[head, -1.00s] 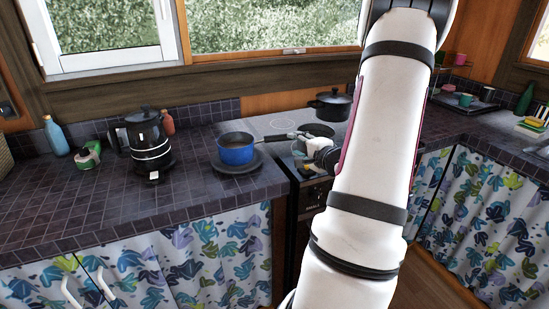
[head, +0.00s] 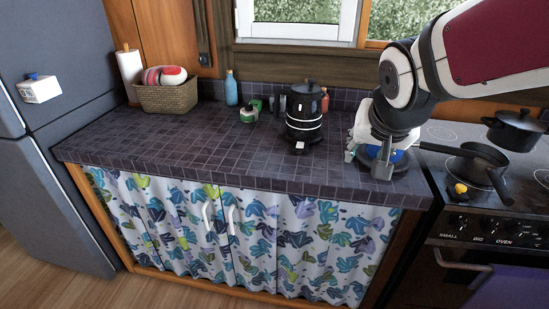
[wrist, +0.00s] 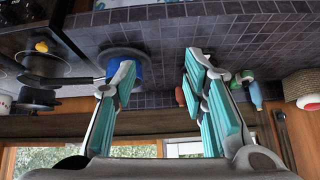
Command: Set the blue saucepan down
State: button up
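The blue saucepan (head: 402,157) stands on a dark round mat (head: 398,169) at the right end of the tiled counter, partly hidden behind my gripper. Its black handle points right, over the stove edge. My gripper (head: 366,163) is low over the counter, just left of and in front of the pan, fingers down. In the wrist view the picture is upside down; my gripper (wrist: 160,72) has its fingers wide apart with nothing between them. The saucepan (wrist: 141,66) shows behind the left finger there; whether they touch I cannot tell.
A black kettle (head: 304,122) stands left of my gripper, with a red bottle (head: 324,103) and a blue bottle (head: 231,89) behind.

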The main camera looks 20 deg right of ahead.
jog(key=s+a+n+g+y, duration=0.2)
jog(key=s+a+n, duration=0.5)
jog(key=s+a, duration=0.6)
jog(key=shift+a+f+y, duration=0.15)
jog(key=shift+a+y, duration=0.2)
jog(key=shift+y, duration=0.55)
jog(key=shift+r+p, duration=0.55)
jog(key=shift+r, duration=0.2)
